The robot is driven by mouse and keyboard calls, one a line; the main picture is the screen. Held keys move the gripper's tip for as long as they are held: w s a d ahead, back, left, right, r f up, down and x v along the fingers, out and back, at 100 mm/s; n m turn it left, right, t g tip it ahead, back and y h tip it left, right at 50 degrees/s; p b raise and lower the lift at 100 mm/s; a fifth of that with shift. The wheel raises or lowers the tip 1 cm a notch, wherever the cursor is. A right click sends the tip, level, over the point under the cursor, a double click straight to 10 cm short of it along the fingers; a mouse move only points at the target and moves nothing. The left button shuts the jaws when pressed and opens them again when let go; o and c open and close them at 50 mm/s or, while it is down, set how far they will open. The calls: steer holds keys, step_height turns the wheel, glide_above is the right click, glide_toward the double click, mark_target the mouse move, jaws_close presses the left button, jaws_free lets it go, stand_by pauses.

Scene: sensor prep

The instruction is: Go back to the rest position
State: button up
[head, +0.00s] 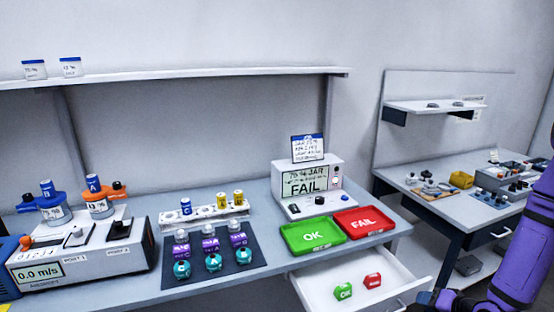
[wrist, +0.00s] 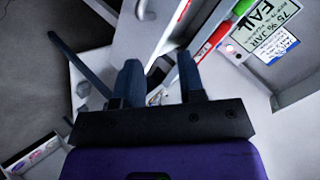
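My purple arm (head: 522,250) reaches in at the right edge of the head view. My gripper (head: 436,298) is low there, at the bottom edge, by the right side of the open drawer (head: 400,283); its fingers are mostly cut off. In the wrist view my gripper (wrist: 159,72) shows two dark fingers apart, with a gap between them and nothing held. The drawer holds a green OK piece (head: 343,291) and a red piece (head: 372,280).
A green OK tray (head: 290,247) and a red FAIL tray (head: 376,231) sit at the bench's front edge. Behind them a tester (head: 330,205) reads FAIL. Jars stand on a dark mat (head: 243,259). A second bench (head: 463,213) is at right.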

step_height(320, 180, up, 27)
steer(key=a+n+g+h, duration=0.1)
steer(key=n+g+h, duration=0.25)
steer(key=h, duration=0.25)
steer(key=s+a+r+n+y, duration=0.1)
steer(key=s+a+r, duration=0.4)
steer(key=s+r, duration=0.3)
steer(key=s+a+r+n+g, duration=0.1)
steer(key=s+a+r, duration=0.5)
steer(key=s, duration=0.6)
step_height(320, 180, up, 3)
steer(key=shift+a+f+n+y, duration=0.2)
steer(key=shift+n+y, duration=0.2)
steer(key=shift+n, duration=0.15)
